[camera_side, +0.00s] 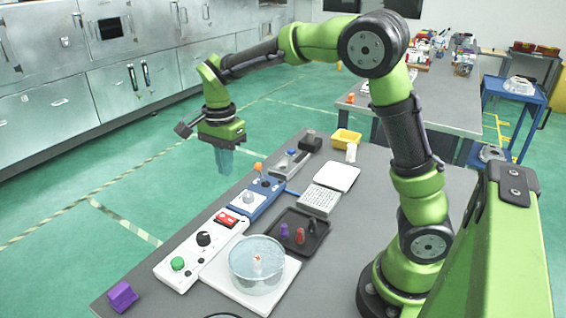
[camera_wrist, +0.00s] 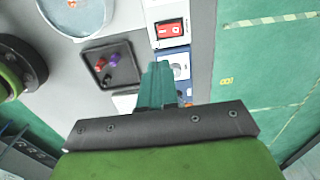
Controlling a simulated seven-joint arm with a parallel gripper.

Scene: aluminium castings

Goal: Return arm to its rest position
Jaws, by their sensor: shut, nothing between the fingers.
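My green arm is raised over the grey table (camera_side: 345,262) and reaches out to the left in the side view. My gripper (camera_side: 224,168) hangs pointing down, beyond the table's far left edge and above the green floor. Its teal fingers are together and empty. In the wrist view my gripper (camera_wrist: 160,68) shows its closed fingers in front of the row of devices, apart from them.
A clear round bowl (camera_side: 257,262) stands on a white plate. A black tray (camera_side: 300,236) holds small purple and red pieces. A white control box (camera_side: 190,258), a blue device (camera_side: 255,196), a yellow bin (camera_side: 346,138) and a purple block (camera_side: 122,295) are also on the table.

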